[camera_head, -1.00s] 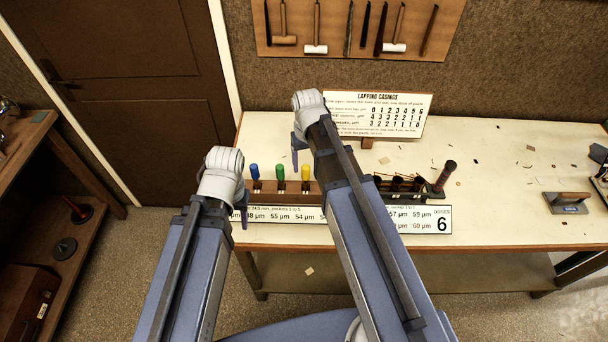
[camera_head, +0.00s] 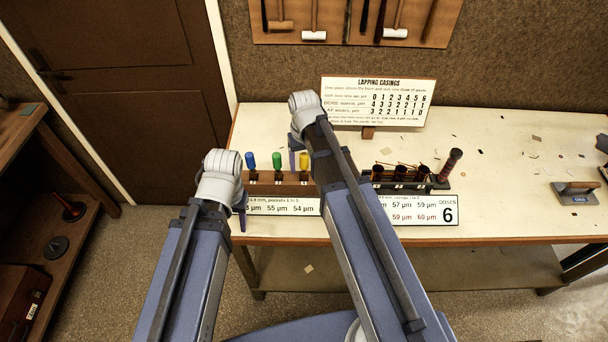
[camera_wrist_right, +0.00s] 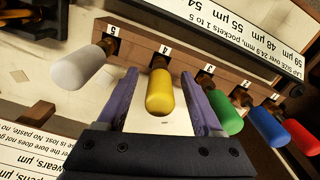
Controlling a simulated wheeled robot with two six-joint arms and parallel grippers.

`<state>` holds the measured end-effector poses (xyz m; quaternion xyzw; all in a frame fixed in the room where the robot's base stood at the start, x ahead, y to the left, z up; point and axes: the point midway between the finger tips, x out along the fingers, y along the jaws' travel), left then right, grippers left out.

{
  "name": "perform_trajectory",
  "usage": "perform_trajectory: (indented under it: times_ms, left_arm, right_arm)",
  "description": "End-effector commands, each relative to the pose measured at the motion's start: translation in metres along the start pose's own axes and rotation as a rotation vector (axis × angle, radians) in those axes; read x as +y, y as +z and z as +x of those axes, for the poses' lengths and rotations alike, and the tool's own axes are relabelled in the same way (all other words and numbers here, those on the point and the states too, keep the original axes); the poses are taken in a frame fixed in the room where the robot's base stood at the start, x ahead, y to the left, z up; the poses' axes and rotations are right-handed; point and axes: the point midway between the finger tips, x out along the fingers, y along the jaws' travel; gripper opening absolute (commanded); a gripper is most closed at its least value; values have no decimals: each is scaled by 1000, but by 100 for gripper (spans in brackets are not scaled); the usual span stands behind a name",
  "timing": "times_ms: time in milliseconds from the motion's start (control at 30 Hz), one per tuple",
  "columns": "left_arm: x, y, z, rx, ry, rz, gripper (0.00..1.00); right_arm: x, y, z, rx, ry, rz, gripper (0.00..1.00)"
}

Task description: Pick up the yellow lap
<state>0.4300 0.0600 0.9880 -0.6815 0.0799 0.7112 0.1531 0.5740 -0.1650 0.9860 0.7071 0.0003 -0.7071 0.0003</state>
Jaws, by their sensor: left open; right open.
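The yellow lap (camera_head: 303,161) stands in a wooden rack on the bench, and its handle (camera_wrist_right: 160,92) shows large in the right wrist view, at the pocket marked 4. My right gripper (camera_wrist_right: 165,105) is open, its two purple fingers on either side of the yellow handle.
The rack (camera_wrist_right: 225,60) also holds white (camera_wrist_right: 80,74), green (camera_wrist_right: 226,114), blue (camera_wrist_right: 268,127) and red (camera_wrist_right: 300,137) laps near the yellow one. A lapping sign (camera_head: 376,103) stands behind. A dark holder (camera_head: 405,180) sits to the right. The bench's right half is mostly clear.

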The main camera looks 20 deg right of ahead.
Motion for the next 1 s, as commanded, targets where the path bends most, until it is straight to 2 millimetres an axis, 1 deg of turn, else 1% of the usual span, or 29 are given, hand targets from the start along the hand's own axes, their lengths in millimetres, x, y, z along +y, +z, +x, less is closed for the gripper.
perform_trajectory:
  times_ms: [33, 100, 367, 400, 900, 1000]
  left_arm:
    - [1, -1, 13, 0, 0, 0, 50]
    - [2, -1, 17, 0, 0, -1, 50]
    - [2, -1, 16, 0, 0, -1, 50]
    - [2, -1, 16, 0, 0, -1, 50]
    - [2, -1, 16, 0, 0, -1, 50]
    - [2, -1, 16, 0, 0, -1, 50]
  right_arm:
    - [0, 0, 13, 0, 0, 0, 68]
    - [0, 0, 18, 0, 0, 0, 68]
    - [0, 0, 16, 0, 0, 0, 68]
    - [0, 0, 16, 0, 0, 0, 66]
    - [0, 0, 17, 0, 0, 0, 10]
    - [0, 0, 17, 0, 0, 0, 0]
